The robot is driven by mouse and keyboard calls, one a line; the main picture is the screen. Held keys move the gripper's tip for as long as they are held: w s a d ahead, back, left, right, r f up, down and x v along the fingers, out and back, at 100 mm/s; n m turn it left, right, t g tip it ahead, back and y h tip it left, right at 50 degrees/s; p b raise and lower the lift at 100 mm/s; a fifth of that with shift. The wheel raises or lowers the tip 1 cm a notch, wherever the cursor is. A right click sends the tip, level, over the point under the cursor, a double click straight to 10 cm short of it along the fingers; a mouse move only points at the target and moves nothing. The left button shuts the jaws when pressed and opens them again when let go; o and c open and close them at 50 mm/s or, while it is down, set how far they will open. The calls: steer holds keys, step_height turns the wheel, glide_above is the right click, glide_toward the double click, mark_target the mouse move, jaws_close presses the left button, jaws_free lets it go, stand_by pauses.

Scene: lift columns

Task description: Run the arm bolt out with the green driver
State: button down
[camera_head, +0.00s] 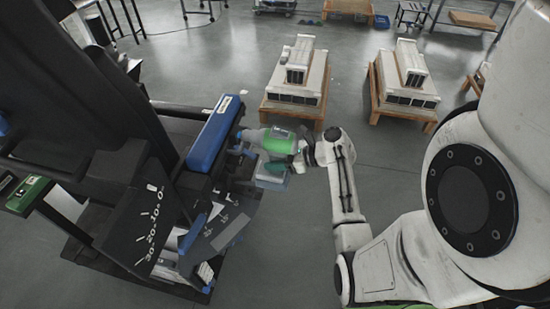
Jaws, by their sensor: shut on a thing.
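The green driver (278,142) has a grey body with a bright green band. It lies level near the picture's middle, its nose pointing left toward the lift column. My gripper (303,150) is shut on the driver at its right end; the fingers are small and partly hidden. The driver's nose is close to a blue padded arm (213,133) on the lift's black frame. The arm bolt is not clearly visible; I cannot tell whether the driver's tip touches it.
The black lift column (75,90) fills the left side. A dark plate with white scale marks (148,225) stands below it. Two white units on wooden pallets (297,85) (405,80) stand behind. Open grey floor (260,270) lies between the lift and my arm.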

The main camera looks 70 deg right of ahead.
steer(key=shift+w+r, duration=0.4)
steer(key=shift+r, duration=0.1)
steer(key=shift+s+d+f+p, duration=0.15)
steer(key=shift+s+p, duration=0.45)
steer(key=shift+s, duration=0.7)
steer(key=shift+s+a+f+p, duration=0.15)
steer(key=shift+s+p, duration=0.45)
steer(key=shift+s, duration=0.65)
steer(key=shift+d+f, duration=0.1)
steer(key=shift+s, duration=0.1)
steer(key=shift+s+d+p, duration=0.15)
steer(key=shift+s+p, duration=0.2)
steer(key=shift+s, duration=1.6)
